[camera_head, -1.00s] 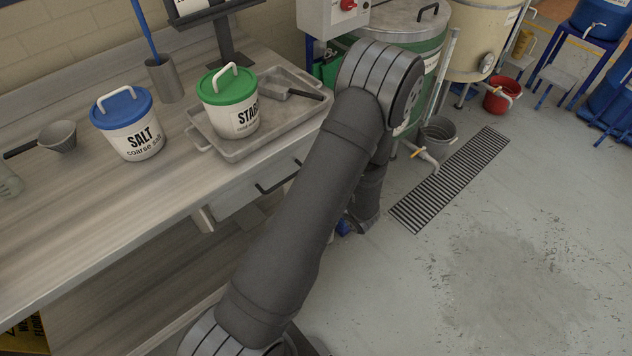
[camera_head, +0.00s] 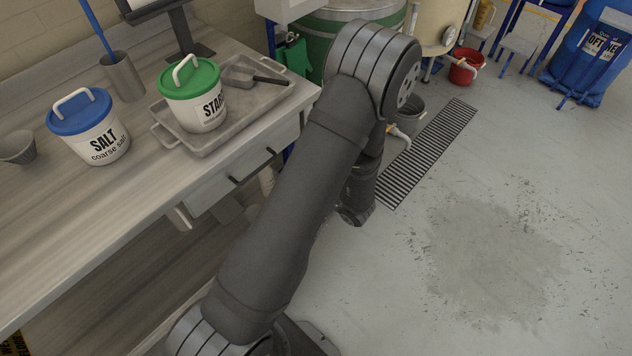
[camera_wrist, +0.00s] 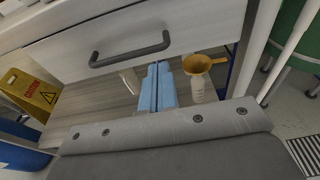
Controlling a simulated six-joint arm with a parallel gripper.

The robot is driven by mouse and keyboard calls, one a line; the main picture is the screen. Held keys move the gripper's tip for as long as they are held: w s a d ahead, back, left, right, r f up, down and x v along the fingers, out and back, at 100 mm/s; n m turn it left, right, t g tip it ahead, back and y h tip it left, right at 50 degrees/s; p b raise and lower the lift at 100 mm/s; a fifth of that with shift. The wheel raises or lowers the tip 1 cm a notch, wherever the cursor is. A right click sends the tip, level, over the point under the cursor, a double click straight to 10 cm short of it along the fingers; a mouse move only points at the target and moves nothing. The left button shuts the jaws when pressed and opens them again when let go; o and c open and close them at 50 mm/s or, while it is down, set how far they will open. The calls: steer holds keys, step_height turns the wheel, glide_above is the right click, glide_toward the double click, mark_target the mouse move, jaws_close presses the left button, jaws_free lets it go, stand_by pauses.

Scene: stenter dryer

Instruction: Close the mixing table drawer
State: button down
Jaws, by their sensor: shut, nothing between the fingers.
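The mixing table (camera_head: 100,220) stands on the left in the head view. Its grey drawer (camera_head: 215,192) sits below the tabletop edge, with a dark bar handle (camera_head: 252,166). The drawer front looks nearly in line with the table edge; I cannot tell whether a small gap remains. In the wrist view the drawer front (camera_wrist: 200,30) and its handle (camera_wrist: 130,50) fill the top. My gripper (camera_wrist: 158,68), with light blue fingers, is shut and empty. It shows just below the handle's right end; I cannot tell whether it touches the drawer. My arm hides the gripper in the head view.
The tabletop bears a salt tub (camera_head: 95,130), a starch tub (camera_head: 195,100) and a metal tray (camera_head: 235,125). A bottle with a yellow funnel (camera_wrist: 200,80) and a yellow caution sign (camera_wrist: 30,92) show below the drawer.

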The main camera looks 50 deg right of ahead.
mark_target(275, 158)
steer(key=s+r, duration=0.1)
steer(key=s, duration=0.7)
steer(key=shift+r, duration=0.3)
steer(key=w+f, duration=0.1)
steer(key=w, duration=0.7)
steer(key=w+f, duration=0.1)
steer(key=w, duration=0.4)
steer(key=shift+f, duration=0.3)
